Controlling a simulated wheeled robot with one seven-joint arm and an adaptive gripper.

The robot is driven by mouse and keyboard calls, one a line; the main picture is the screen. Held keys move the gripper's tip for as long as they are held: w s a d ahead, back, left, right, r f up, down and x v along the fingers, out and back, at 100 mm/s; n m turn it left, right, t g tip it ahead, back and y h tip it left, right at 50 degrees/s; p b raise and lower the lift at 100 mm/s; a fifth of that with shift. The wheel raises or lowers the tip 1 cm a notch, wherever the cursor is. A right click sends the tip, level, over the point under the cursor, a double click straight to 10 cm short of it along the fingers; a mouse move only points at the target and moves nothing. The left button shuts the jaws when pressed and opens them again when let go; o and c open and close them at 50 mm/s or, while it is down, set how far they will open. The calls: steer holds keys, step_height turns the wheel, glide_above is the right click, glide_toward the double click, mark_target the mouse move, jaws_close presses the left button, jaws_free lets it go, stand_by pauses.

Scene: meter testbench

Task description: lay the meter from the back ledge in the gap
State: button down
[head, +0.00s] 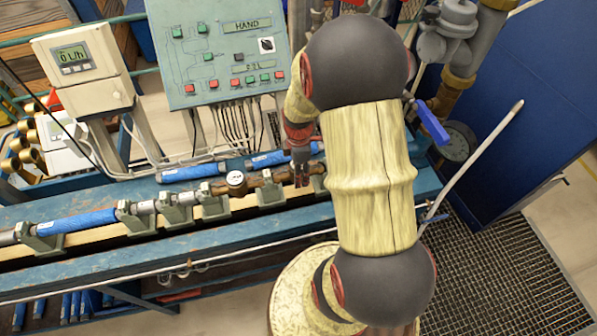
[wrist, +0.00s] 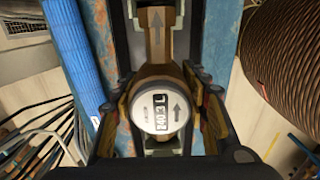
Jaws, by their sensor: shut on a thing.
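My gripper (head: 301,176) is at the right part of the bench row, pointing down. In the wrist view its two fingers (wrist: 164,108) are shut on the sides of a brass meter (wrist: 160,112). The meter's round white face reads about 240.3 L and carries an arrow. In the head view my gripper and arm hide most of this meter. Brass pipework with an arrow (wrist: 156,20) lies just beyond it. I cannot tell whether the held meter rests on the supports or hangs just above, and the gap itself is hidden.
Another white-faced meter (head: 236,179) sits in the row, left of my gripper. Green clamps (head: 174,207) and a blue pipe (head: 78,223) continue left. Blue pipes (head: 190,173) lie along the back ledge. A control panel (head: 222,50) stands behind; a blue-handled valve (head: 430,122) is at right.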

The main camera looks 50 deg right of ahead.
steer(key=c, duration=0.9)
jaws_free()
steer(key=shift+f, duration=0.1)
steer(key=shift+r+p, duration=3.75)
steer(key=shift+r, duration=1.65)
